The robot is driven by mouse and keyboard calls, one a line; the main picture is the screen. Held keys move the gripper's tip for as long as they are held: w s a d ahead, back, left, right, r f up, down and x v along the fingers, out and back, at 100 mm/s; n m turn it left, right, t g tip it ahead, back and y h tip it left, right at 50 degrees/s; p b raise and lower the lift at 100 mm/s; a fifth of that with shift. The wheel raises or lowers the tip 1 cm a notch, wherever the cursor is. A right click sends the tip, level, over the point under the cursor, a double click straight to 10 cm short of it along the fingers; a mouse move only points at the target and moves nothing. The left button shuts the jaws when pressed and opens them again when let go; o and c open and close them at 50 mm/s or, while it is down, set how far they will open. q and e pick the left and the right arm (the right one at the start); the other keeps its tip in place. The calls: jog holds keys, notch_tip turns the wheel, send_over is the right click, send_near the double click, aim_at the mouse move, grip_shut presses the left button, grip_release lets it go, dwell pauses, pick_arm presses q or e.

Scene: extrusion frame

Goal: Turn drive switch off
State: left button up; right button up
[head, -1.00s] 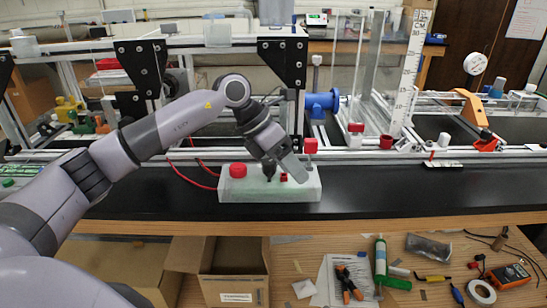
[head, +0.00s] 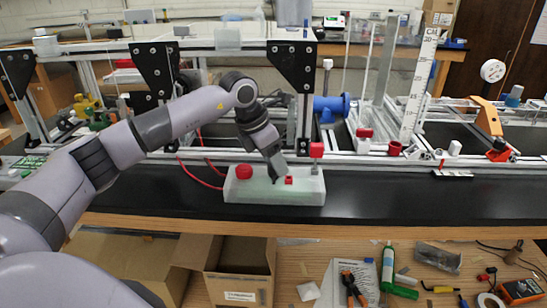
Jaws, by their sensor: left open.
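A pale green-white switch box (head: 250,190) sits on the black bench top. It carries a round red button (head: 244,171) on its left and a small red switch (head: 289,180) near its middle. A red-capped lever (head: 316,150) stands upright at its right end. My left gripper (head: 277,175) is open and points down over the box, just left of the small red switch. The arm hides part of the box's back. I cannot tell whether a finger touches the switch. My right gripper is not in view.
Red cables (head: 200,176) run from the left of the box. Behind it stand aluminium rails, a black bracket (head: 292,64) and a blue motor (head: 332,106). The black bench top (head: 420,195) is clear to the right. Tools and a cardboard box (head: 238,270) lie below.

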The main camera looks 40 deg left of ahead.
pick_arm(q)
jog(key=shift+f, duration=0.2)
jog(key=c, duration=1)
jog(key=shift+c, duration=0.2)
